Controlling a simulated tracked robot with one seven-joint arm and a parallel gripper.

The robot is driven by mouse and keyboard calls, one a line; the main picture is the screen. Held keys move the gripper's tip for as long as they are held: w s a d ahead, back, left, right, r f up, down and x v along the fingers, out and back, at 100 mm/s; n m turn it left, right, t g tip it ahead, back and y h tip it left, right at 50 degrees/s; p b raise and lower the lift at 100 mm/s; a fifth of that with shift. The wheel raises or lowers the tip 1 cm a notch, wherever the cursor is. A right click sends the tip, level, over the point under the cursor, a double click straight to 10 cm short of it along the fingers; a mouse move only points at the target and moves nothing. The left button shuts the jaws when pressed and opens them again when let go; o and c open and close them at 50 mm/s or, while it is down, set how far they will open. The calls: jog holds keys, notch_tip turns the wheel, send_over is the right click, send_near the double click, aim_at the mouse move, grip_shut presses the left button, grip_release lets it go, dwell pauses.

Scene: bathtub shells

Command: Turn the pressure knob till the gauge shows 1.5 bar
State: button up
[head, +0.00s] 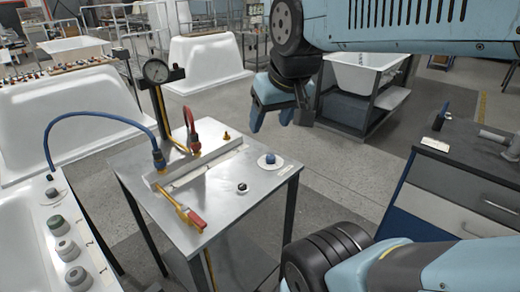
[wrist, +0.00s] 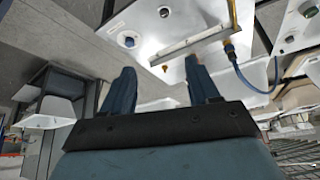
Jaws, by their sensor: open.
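A blue knob (head: 270,160) sits on a round white plate on the metal table; it also shows in the wrist view (wrist: 127,40). The round gauge (head: 156,71) stands on a post at the table's back left; its needle is too small to read. A small dark knob (head: 242,188) sits nearer the front edge. My gripper (head: 272,128) is open and empty, in the air beyond the blue knob and apart from it. In the wrist view, its two fingers (wrist: 160,82) are spread, with the knob beyond the left one.
The table (head: 225,205) carries a red-handled valve (head: 192,217), a red hose (head: 191,135), a blue hose (head: 95,114) and a brass fitting (head: 226,136). White tub shells (head: 65,115) stand left and behind. A drawer cabinet (head: 460,185) stands at right. Floor between is clear.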

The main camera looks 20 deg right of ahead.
jog(key=w+d+f+n+g, duration=0.1)
jog(key=w+d+f, duration=0.15)
jog(key=w, duration=0.35)
jog(key=w+d+f+g, duration=0.1)
jog(key=w+d+g, duration=0.15)
jog(key=w, duration=0.45)
jog(key=g, duration=0.2)
send_over(270, 156)
notch_tip(270, 156, down, 11)
jog(key=shift+n, duration=0.4)
notch_tip(270, 156, down, 13)
jog(key=shift+s+f, duration=0.1)
jog(key=shift+c, duration=0.2)
jog(key=c, duration=1)
